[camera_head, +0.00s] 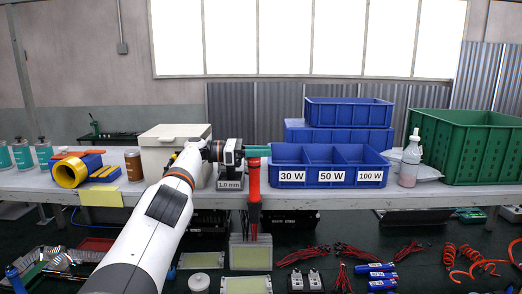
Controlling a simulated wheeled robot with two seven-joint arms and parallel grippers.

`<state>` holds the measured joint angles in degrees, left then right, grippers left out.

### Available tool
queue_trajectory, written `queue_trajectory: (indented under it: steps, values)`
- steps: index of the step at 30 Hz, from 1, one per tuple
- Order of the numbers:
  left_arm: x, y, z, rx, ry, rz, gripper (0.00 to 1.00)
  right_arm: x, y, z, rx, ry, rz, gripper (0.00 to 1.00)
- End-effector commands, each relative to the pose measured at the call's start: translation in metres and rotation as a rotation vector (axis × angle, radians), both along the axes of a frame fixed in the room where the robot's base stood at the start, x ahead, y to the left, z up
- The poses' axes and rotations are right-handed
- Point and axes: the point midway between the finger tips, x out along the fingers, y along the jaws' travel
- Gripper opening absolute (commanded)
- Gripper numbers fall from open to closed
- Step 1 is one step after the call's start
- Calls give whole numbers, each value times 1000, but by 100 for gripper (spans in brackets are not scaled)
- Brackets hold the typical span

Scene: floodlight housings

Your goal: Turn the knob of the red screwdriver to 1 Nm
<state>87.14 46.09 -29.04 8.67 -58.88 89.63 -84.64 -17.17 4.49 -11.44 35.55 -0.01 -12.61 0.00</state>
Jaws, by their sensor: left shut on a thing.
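The red screwdriver (254,190) stands upright, hanging in front of the shelf edge, left of the blue divided bin. My left arm comes in from the lower left, and my left gripper (256,151) is at the screwdriver's top end, shut on it, with green at the fingertips. The knob and its scale are hidden or too small to read. My right gripper is not in view.
A grey block labelled 1.0 mm (230,184) sits just left of the screwdriver. The blue bin (332,178) marked 30 W, 50 W and 100 W stands close on the right. Below are pale yellow panels (249,257), red cable bundles (303,256) and blue tubes (377,268).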

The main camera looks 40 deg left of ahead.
Motion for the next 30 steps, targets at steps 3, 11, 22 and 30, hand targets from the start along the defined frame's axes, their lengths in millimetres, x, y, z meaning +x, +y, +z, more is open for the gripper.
queue_trajectory:
  steps: [3, 11, 22, 30]
  values:
    - [0, 0, -1, -1, 2, -3, 0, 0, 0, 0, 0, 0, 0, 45]
    - [0, 0, 0, -1, 1, -3, 0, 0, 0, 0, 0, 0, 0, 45]
    - [0, 0, 0, -1, 0, -3, 44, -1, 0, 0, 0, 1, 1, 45]
    - [5, -11, 24, 2, -5, -8, 44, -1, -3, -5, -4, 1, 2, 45]
